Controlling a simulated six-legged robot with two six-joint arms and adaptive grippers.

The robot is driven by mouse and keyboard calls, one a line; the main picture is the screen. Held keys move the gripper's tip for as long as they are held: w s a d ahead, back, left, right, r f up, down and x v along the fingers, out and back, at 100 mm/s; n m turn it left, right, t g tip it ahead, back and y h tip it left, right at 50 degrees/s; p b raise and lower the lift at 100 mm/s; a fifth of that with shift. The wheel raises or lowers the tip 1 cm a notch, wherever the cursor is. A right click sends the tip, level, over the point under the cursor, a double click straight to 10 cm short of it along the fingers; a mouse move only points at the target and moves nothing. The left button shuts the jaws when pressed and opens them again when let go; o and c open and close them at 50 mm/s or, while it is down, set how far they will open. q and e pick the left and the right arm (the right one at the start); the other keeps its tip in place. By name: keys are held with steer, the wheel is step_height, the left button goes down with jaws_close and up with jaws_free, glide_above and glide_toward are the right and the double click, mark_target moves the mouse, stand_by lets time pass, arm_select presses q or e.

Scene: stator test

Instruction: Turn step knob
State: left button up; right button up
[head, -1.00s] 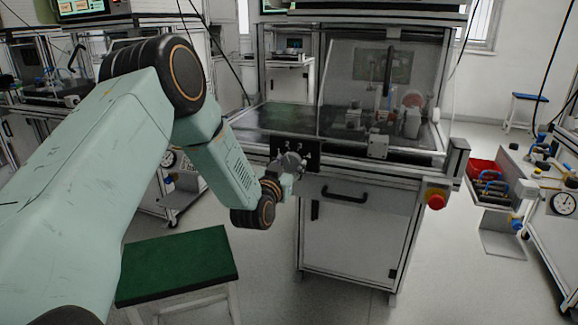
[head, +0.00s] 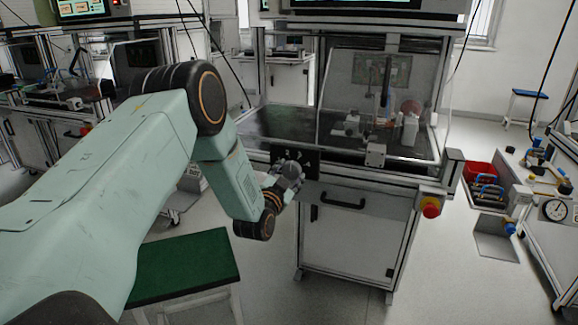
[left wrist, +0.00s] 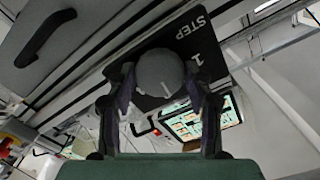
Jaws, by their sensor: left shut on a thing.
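The step knob is a round dark grey knob with a light pointer line. In the left wrist view the knob (left wrist: 160,70) sits in front of a black panel (left wrist: 207,58) lettered STEP, with a numeral 1 beside it. My left gripper (left wrist: 160,84) has a finger on either side of the knob and is shut on it. The pointer line points toward the lower right of that picture. In the head view my left gripper (head: 285,182) is at the black panel (head: 310,160) on the bench front, and partly hides the knob. My right gripper is not in view.
The bench cabinet (head: 345,235) has a black handle (head: 342,201) below the panel. A red button (head: 430,207) is on its right corner. A green-topped stool (head: 185,265) stands below my left arm. A red bin (head: 481,172) is at right. Floor between is clear.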

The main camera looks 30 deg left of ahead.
arm_select(q)
steer(key=shift+m+p, duration=1.25)
steer(key=shift+m, duration=0.45)
steer(key=o, duration=1.2)
steer(key=v, duration=1.2)
